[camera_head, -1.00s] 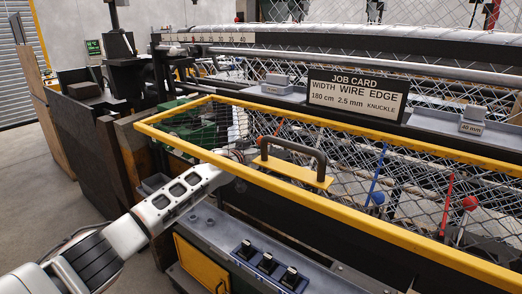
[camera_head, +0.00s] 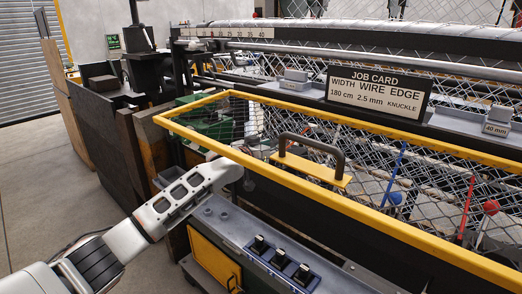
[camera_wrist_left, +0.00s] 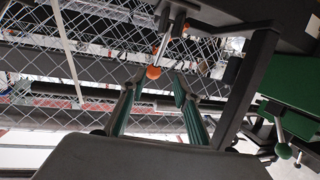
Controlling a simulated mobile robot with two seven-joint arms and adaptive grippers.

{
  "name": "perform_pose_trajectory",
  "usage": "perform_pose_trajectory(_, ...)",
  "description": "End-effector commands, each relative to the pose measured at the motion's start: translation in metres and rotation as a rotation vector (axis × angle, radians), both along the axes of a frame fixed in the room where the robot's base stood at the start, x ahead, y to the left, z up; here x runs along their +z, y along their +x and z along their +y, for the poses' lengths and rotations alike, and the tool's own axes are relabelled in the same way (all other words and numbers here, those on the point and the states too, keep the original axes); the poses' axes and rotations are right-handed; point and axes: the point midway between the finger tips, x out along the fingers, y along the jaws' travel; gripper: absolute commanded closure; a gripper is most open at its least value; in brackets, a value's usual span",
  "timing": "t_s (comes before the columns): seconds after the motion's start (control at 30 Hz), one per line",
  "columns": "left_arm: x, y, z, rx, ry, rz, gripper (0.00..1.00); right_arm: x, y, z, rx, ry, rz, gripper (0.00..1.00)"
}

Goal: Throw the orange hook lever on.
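The orange hook lever shows in the left wrist view as an orange ball knob (camera_wrist_left: 153,72) on a short metal rod. My left gripper (camera_wrist_left: 153,84) is open there, with its two green-padded fingers apart and the knob just past and between the fingertips. I cannot tell whether either finger touches it. In the head view my left gripper (camera_head: 252,153) reaches in at the left part of the yellow guard frame, and its fingers are mostly hidden. I cannot make out the orange knob clearly there. My right gripper is in neither view.
A yellow guard frame (camera_head: 393,229) with a dark handle (camera_head: 318,146) crosses in front of the wire mesh. A blue knob (camera_head: 395,198) and a red knob (camera_head: 491,207) stand farther right.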

Motion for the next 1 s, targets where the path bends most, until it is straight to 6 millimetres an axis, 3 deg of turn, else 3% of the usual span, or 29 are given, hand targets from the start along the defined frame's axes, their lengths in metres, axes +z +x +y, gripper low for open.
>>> perform_pose_trajectory(0.5, 0.016, -0.061, 0.028, -0.001, -0.002, -0.002, 0.69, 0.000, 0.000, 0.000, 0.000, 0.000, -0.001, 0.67)
perform_pose_trajectory(1.0, 0.019, -0.071, 0.033, 0.000, -0.002, -0.004, 0.69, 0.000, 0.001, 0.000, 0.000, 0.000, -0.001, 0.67)
